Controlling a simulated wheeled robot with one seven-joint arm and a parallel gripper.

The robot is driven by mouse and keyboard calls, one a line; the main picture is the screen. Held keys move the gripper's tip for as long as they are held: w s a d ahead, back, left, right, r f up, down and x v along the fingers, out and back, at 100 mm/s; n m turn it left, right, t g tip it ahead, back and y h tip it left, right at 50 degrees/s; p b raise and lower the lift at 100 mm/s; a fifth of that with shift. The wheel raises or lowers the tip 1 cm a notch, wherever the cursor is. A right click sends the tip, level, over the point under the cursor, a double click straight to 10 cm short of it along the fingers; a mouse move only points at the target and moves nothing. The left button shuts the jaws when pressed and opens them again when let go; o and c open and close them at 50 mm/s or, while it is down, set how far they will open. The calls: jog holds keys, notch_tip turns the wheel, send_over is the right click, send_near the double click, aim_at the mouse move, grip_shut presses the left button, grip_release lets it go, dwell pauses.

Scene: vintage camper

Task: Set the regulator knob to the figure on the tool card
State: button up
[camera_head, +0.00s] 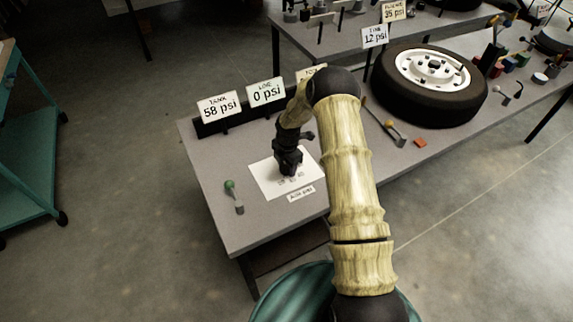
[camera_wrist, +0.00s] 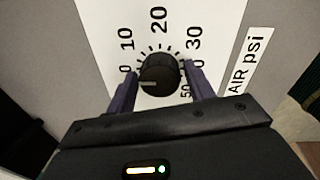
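The regulator knob (camera_wrist: 158,73) is black and round, on a white dial plate (camera_wrist: 100,20) with 0, 10, 20, 30 and 50 readable. A pale mark on the knob points left, near the 0. My gripper (camera_wrist: 162,72) has one finger on each side of the knob, with a small gap visible at least on the right. In the head view my gripper (camera_head: 287,160) is low over the white dial plate (camera_head: 262,181), hiding the knob. A card (camera_head: 310,71) beside the "LINE" card is mostly behind my arm; its figure is hidden.
Cards read "TANK 58 psi" (camera_head: 219,106), "LINE 0 psi" (camera_head: 266,92), "TIRE 12 psi" (camera_head: 374,37) and 35 psi (camera_head: 394,11). A green-ended lever (camera_head: 232,192) stands left of the plate. A tire (camera_head: 430,82) lies at right. A teal cart (camera_head: 30,150) is at far left.

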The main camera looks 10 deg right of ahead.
jog(key=c, duration=0.6)
jog(key=shift+m+b, duration=0.3)
jog(key=shift+m, duration=0.2)
jog(key=m+b, duration=0.1)
jog(key=m, duration=0.2)
jog(key=shift+m+b, duration=0.3)
jog(key=shift+b, duration=0.1)
jog(key=m+b, duration=0.2)
jog(key=m, duration=0.3)
jog(key=shift+a, duration=0.1)
jog(key=m+b, duration=0.1)
jog(key=m, duration=0.5)
jog(key=shift+m+h, duration=0.3)
jog(key=shift+m, duration=0.1)
jog(key=m, duration=0.2)
jog(key=m+b, duration=0.1)
jog(key=m, duration=0.2)
jog(key=shift+w+a+r+m, duration=0.1)
jog(key=shift+w+m, duration=0.1)
jog(key=shift+m, duration=0.1)
jog(key=shift+c, duration=0.2)
jog(key=shift+d+m, duration=0.2)
jog(key=shift+m, duration=0.1)
